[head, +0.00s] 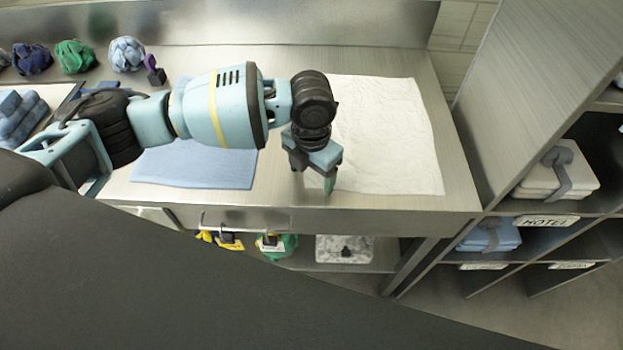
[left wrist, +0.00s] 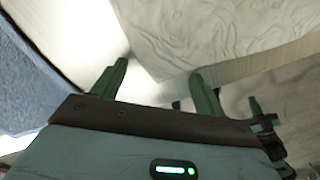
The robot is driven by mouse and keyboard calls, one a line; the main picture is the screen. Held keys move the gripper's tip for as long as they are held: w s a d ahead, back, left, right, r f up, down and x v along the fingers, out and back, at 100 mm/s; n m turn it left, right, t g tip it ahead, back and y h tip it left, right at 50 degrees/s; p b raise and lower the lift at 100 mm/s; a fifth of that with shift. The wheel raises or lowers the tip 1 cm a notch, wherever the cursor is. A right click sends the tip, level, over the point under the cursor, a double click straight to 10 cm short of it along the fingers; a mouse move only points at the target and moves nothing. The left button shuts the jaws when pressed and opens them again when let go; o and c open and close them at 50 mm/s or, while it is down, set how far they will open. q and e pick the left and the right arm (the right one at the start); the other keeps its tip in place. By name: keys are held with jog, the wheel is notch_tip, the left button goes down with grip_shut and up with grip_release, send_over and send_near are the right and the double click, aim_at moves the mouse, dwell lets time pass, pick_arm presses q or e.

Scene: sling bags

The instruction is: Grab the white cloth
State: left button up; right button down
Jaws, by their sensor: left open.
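The white cloth (head: 390,135) lies flat and slightly wrinkled on the right part of the metal counter in the head view. It also shows at the top of the left wrist view (left wrist: 220,35). My left gripper (head: 329,186) is at the cloth's front left corner, pointing down near the counter's front edge. Its green fingers (left wrist: 155,80) are apart with nothing between them. The cloth's edge lies just beyond the fingertips in the wrist view. My left arm hides the cloth's upper left part. My right gripper is not in view.
A blue cloth (head: 195,165) lies left of the white one on the counter (head: 458,185). Several rolled cloths, including a green one (head: 75,55), sit along the back. A shelf unit (head: 520,75) with folded white cloths (head: 565,175) stands at right. An open shelf runs below the counter.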

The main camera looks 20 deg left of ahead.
pick_arm(q)
jog(key=shift+c, duration=0.5)
jog(key=c, duration=0.5)
jog(key=shift+f, duration=0.1)
grip_shut()
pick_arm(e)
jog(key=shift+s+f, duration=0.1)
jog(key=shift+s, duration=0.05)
